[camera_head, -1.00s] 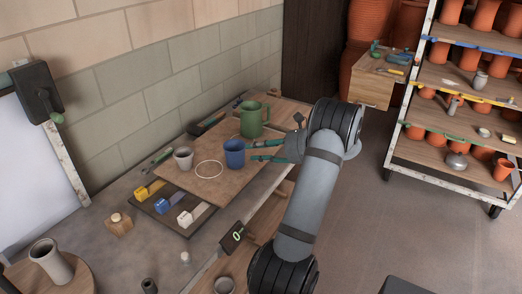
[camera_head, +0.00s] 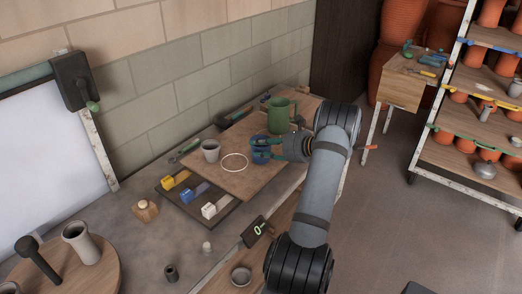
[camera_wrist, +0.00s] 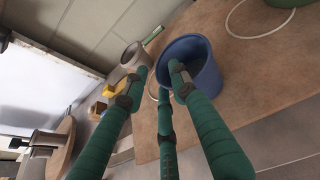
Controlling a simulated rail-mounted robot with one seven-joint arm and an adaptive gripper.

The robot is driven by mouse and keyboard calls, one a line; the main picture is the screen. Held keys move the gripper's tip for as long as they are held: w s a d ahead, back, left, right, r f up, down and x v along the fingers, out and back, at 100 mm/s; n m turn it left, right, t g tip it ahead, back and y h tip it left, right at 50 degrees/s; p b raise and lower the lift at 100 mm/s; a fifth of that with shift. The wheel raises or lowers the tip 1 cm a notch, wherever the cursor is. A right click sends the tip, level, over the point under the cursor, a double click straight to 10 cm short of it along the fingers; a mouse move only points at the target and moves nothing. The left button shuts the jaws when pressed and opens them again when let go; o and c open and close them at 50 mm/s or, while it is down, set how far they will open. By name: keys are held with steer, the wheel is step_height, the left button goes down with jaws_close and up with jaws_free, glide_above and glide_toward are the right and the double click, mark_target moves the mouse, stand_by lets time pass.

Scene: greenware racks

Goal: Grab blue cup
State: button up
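The blue cup (camera_head: 258,160) stands upright on the wooden board in the head view, partly covered by my gripper's fingers. In the wrist view the blue cup (camera_wrist: 207,80) is at the upper centre, its open mouth facing the camera. My gripper (camera_head: 262,147) reaches in from the right with its green fingers spread at the cup. In the wrist view my gripper (camera_wrist: 160,78) has one fingertip overlapping the cup's mouth, one below its near side, and one to its left. I cannot tell whether any finger touches the cup.
A green mug (camera_head: 281,115) stands close behind the cup. A grey cup (camera_head: 210,151) and a white ring mark (camera_head: 234,162) are to the left on the wooden board (camera_head: 232,187). Yellow, blue and white blocks lie on a dark tray (camera_head: 200,226). Racks of pots stand at the right.

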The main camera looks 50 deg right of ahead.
steer(key=shift+c, duration=0.8)
jaws_close()
